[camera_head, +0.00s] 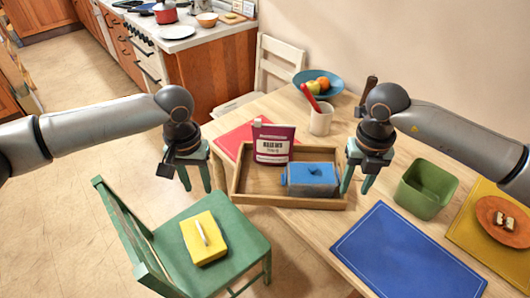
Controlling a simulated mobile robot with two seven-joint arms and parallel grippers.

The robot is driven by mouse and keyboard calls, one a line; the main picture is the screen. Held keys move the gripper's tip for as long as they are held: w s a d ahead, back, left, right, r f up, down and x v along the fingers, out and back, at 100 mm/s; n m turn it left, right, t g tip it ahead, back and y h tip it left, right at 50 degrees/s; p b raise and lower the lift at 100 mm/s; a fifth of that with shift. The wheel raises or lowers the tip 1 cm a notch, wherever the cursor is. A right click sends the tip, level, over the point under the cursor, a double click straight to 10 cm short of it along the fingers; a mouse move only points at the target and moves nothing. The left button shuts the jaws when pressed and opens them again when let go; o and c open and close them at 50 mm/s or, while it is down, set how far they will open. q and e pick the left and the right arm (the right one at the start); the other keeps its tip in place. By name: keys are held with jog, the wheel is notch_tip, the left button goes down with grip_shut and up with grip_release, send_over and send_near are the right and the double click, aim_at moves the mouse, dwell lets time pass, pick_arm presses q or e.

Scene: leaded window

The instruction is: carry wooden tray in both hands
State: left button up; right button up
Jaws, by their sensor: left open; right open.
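The wooden tray (238,184) is a shallow brown box on the table, near its front left edge. A maroon package with a white label (273,143) stands upright in it, and a blue block-like item (313,180) lies in its right part. My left gripper (196,186) is open and empty, off the tray's left side, apart from it in the picture. My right gripper (357,185) is open, fingers pointing down at the tray's right end; I cannot tell whether it touches the tray.
A green chair (190,235) with a yellow item (204,238) stands in front of the table. A green bin (426,188), blue mat (408,254), white cup (321,118) and blue fruit bowl (334,90) are around the tray. Open floor (60,230) lies at left.

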notch_tip(320, 180, up, 11)
jog(key=shift+w, duration=0.2)
jog(key=shift+d, duration=0.1)
dwell(0.5)
